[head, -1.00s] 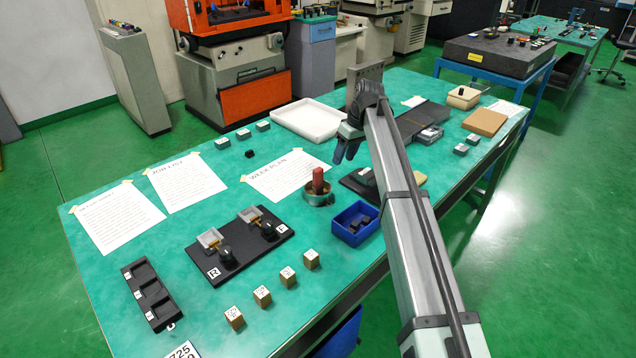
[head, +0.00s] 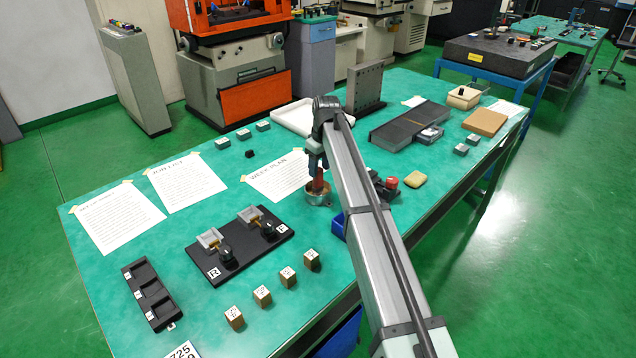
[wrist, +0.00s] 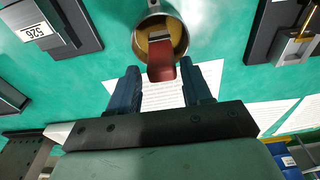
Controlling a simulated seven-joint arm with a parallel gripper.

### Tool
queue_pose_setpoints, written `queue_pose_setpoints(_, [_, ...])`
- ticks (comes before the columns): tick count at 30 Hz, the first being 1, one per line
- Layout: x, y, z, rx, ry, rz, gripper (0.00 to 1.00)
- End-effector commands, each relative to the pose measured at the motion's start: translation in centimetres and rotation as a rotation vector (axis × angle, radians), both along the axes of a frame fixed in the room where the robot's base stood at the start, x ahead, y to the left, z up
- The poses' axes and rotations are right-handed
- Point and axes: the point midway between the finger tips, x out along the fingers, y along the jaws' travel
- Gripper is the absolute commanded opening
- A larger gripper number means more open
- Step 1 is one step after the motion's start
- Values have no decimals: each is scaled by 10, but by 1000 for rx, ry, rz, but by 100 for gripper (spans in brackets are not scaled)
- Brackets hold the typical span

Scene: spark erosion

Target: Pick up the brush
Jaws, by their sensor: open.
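The brush (head: 318,184) has a red handle and stands in a round metal cup (head: 318,198) on the green bench. In the wrist view the brush (wrist: 162,68) leans out of the cup (wrist: 147,52), its handle toward me. My gripper (head: 318,164) is right above the handle in the head view. In the wrist view the two blue fingers of my gripper (wrist: 168,76) are apart, one on each side of the handle's end, with gaps on both sides. The brush's lower end is inside the cup.
A blue bin (head: 338,226) is right of the cup, partly behind my arm. A black fixture with a red knob (head: 392,183) and a yellow pad (head: 415,179) lie farther right. A black board (head: 240,247) with two small holders is at front left.

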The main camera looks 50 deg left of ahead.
Motion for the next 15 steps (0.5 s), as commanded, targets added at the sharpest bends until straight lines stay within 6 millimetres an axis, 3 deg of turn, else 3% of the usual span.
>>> queue_pose_setpoints(8, [0, 2, -16, 1, 0, 0, 49])
queue_pose_setpoints(15, [-2, 6, -45, 0, 1, 0, 49])
